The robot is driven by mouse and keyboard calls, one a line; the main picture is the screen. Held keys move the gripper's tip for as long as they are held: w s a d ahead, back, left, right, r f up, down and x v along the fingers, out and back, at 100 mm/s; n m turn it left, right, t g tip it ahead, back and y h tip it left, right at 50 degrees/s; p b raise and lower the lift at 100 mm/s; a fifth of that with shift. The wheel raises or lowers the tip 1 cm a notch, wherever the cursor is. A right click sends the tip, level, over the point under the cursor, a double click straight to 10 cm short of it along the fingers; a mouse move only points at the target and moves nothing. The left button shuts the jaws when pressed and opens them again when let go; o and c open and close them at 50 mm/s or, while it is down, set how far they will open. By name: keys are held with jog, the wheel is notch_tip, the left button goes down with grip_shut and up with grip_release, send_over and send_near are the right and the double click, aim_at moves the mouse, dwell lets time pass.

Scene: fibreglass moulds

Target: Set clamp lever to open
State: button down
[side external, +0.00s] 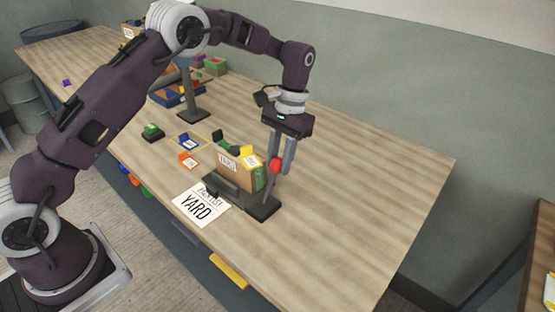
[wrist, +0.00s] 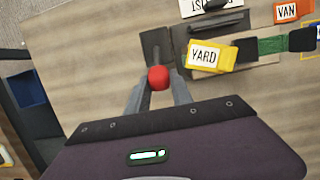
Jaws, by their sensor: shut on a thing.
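The clamp lever's red ball knob (side external: 275,165) sits at the top of a thin dark rod, which rises from the right end of the dark clamp base (side external: 265,211). The rod looks close to upright, tilted slightly. My gripper (side external: 281,168) reaches down from above with its grey fingers at the knob. In the wrist view the knob (wrist: 158,77) lies between the fingertips of my gripper (wrist: 158,84), which is shut on it.
Small blue (side external: 188,141) and orange (side external: 188,160) labelled pieces lie behind-left, near a green button-like object (side external: 152,132) and a dark post (side external: 190,90). The table to the right is clear.

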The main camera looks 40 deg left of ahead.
jog(key=shift+w+f, duration=0.1)
jog(key=shift+w, duration=0.1)
jog(key=c, duration=1.1)
grip_release()
jog(key=v, duration=0.7)
